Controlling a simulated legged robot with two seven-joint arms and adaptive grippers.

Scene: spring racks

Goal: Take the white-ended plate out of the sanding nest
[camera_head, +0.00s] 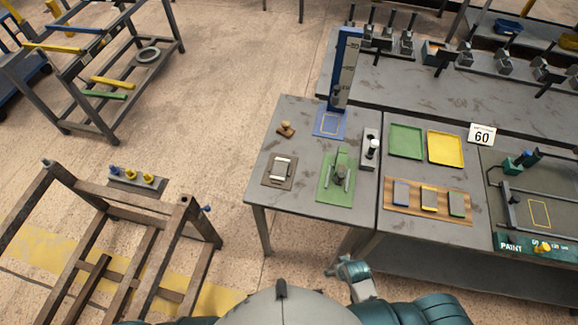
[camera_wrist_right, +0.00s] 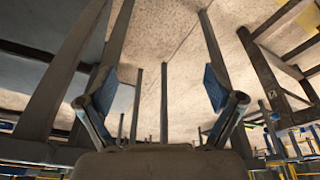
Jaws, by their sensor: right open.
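The sanding nest (camera_head: 268,182) is a flat dark brown base at the left front of the grey table. The plate (camera_head: 280,168) lies in it, grey in the middle with pale ends. My right gripper (camera_wrist_right: 162,95) is open, with blue finger pads apart and nothing between them in the right wrist view. That view faces away from the nest and plate. In the head view my right arm is low at the bottom, below the table's front edge and away from the nest. My left gripper is not in view.
A wooden knob-like block (camera_head: 286,129) stands behind the nest. A green fixture (camera_head: 326,192) is to its right, and a tall blue gauge (camera_head: 345,70) behind. A wooden tray (camera_head: 392,207) with several plates is farther right. A brown frame rack (camera_head: 130,204) stands on the floor at left.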

